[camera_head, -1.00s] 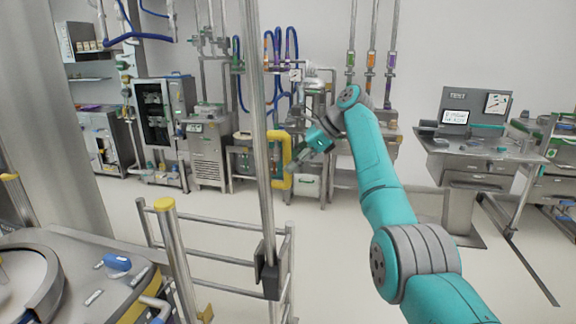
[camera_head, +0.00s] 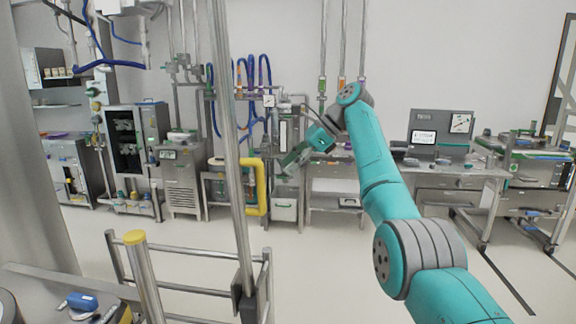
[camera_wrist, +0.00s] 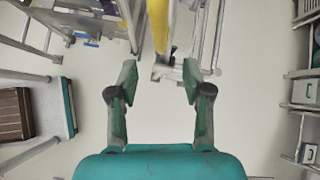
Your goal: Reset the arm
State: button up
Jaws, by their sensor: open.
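My teal arm with grey joints rises from the lower right of the head view, bends at an elbow near the top and slopes down to the left. My gripper (camera_head: 285,163) hangs at its end in mid-air, in front of the back-wall equipment. In the wrist view my gripper (camera_wrist: 158,80) has its two green-grey fingers spread well apart. Nothing is between the fingers but pale floor and, farther off, metal framing.
A metal rail frame with a yellow-capped post (camera_head: 147,275) and a tall pole (camera_head: 231,150) stand close at left. A desk with a screen (camera_head: 436,140) stands at right. Pale floor (camera_head: 330,265) is open in the middle.

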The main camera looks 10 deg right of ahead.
notch_tip(320, 180, down, 36)
jog(key=n+t+h, duration=0.2)
jog(key=t, duration=0.1)
jog(key=s+d+f+n+t+h, duration=0.1)
jog(key=s+f+t, duration=0.1)
jog(key=s+f, duration=0.9)
jog(key=s+d+f+n+t+h, duration=0.15)
jog(key=s+f, duration=0.55)
jog(key=f, duration=0.7)
jog(key=s+d+f+n+t+h, duration=0.1)
jog(key=s+n+h, duration=0.15)
jog(key=s, duration=1.25)
jog(key=s+f+n+t+h, duration=0.1)
jog(key=s+f+n+t, duration=0.15)
jog(key=s, duration=1.25)
jog(key=s+d+r+n+t, duration=0.1)
jog(key=s+r+n, duration=0.8)
jog(key=s+r, duration=1.3)
notch_tip(320, 180, up, 2)
jog(key=shift+s+r+t+h, duration=0.1)
jog(key=shift+s+t+h, duration=0.2)
jog(key=shift+t, duration=0.5)
jog(key=shift+d, duration=0.1)
